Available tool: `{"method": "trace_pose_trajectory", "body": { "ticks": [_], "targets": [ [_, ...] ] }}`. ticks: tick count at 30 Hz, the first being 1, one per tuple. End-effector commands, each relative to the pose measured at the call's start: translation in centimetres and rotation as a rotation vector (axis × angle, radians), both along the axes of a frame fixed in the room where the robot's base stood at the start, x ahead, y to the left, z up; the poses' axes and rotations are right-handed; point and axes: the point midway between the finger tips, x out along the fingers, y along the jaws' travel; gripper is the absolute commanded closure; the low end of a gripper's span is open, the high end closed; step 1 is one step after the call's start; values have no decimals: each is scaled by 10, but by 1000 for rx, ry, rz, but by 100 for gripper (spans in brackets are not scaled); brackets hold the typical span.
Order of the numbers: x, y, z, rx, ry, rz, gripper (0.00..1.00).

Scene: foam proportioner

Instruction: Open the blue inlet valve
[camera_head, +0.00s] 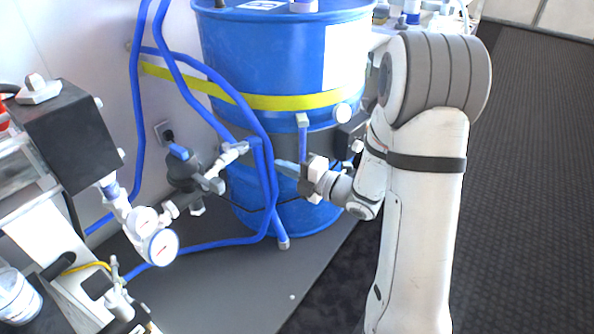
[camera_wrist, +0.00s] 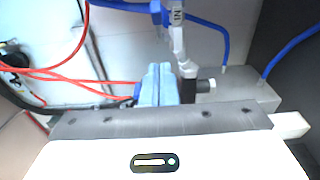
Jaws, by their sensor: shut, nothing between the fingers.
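A dark round valve body (camera_head: 184,172) with a blue handle (camera_head: 180,152) on top stands left of the drum, joined to white pipe fittings. My gripper (camera_head: 278,163) is to its right, in front of the drum, pointing left with its light blue fingers together and empty. I cannot tell whether the fingers touch anything. The blue handle is not clearly seen in the wrist view.
A large blue drum (camera_head: 262,60) with a yellow band stands behind my gripper. Several blue hoses (camera_head: 262,190) loop between it and the valve. Pressure gauges (camera_head: 161,246) and a black box (camera_head: 68,138) are at left. The grey platform (camera_head: 220,290) in front is mostly clear.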

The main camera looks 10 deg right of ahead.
Motion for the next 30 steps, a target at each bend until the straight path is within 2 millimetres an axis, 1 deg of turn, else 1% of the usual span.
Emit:
{"method": "trace_pose_trajectory", "body": {
  "ticks": [1, 3, 8, 9, 12, 16, 20, 30],
  "targets": [
    [7, 11, -2, 1, -2, 7, 100],
    [17, 23, -2, -1, -2, 6, 100],
    [39, 46, -2, 0, -1, 3, 100],
    [47, 44, -2, -1, -2, 0, 100],
    [61, 44, -2, -1, -1, 0, 100],
    [71, 45, -1, 0, 0, 1, 100],
    [75, 45, 0, 0, 0, 1, 100],
    [76, 47, 0, 1, 1, 8, 100]
  ]
}}
